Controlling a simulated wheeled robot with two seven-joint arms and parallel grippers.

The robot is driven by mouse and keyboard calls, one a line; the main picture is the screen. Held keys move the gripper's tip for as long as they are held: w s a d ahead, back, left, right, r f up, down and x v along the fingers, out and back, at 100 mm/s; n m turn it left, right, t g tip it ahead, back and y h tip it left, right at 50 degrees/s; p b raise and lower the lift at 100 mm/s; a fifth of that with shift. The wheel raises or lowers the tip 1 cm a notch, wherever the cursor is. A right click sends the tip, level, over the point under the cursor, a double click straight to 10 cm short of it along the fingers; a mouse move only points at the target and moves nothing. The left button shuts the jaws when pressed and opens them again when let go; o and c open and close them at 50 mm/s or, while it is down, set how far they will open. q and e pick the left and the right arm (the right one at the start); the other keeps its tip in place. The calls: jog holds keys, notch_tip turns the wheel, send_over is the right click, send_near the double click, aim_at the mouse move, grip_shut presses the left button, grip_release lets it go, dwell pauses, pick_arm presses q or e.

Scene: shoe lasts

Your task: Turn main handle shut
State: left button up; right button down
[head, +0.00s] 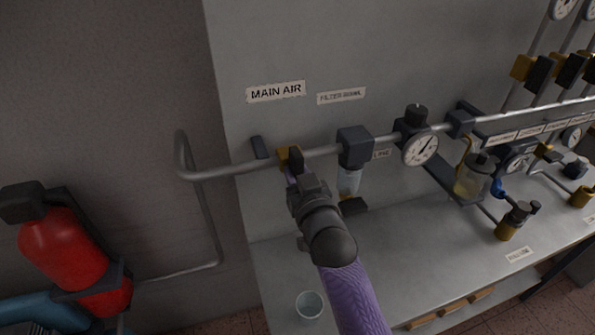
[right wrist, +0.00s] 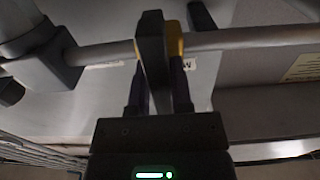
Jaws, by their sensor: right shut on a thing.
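The main handle is a dark lever (head: 296,158) on a yellow valve body (head: 284,156), set in the grey pipe below the MAIN AIR label (head: 276,91). My right gripper (head: 292,174) reaches up to it from below and is shut on the handle. In the right wrist view the dark handle (right wrist: 152,52) stands between the two fingers (right wrist: 159,95), with the yellow body (right wrist: 174,40) just behind it. The fingers and wrist cover the handle's lower part. My left gripper is in neither view.
A filter with a clear bowl (head: 349,180) hangs from the pipe just right of the handle, and a gauge (head: 420,148) is further right. A cup (head: 309,304) stands on the bench. A red extinguisher (head: 62,248) is at left.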

jog(key=shift+f, duration=0.1)
dwell(0.3)
jog(key=c, duration=0.5)
grip_release()
jog(key=v, duration=1)
jog(key=shift+p, duration=0.35)
